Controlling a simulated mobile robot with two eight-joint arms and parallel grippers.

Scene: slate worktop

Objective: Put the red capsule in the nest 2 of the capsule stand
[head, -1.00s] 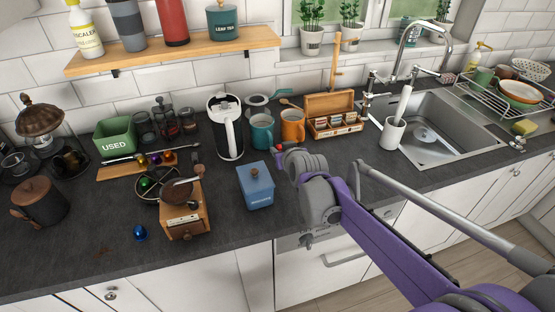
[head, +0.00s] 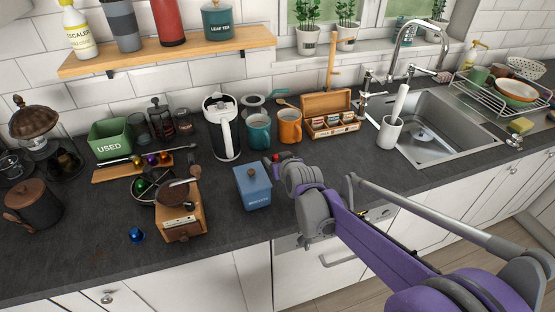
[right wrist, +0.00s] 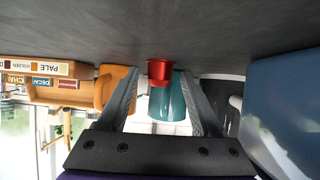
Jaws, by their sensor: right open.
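The red capsule (head: 275,157) lies on the worktop in front of the teal mug, partly hidden by my right gripper (head: 281,163) in the head view. In the right wrist view the red capsule (right wrist: 160,70) shows between the tips of my right gripper's open fingers (right wrist: 160,82), with a visible gap on each side. The capsule stand looks to be the wooden board (head: 108,176) at the left, with purple and gold capsules along it; its nests are too small to tell apart. My left gripper is out of view.
The blue box (head: 252,188) stands close to the left of my right gripper. The teal mug (head: 259,132) and orange mug (head: 289,127) stand just behind. A wooden grinder (head: 182,222) and a blue capsule (head: 137,235) are near the stand's front.

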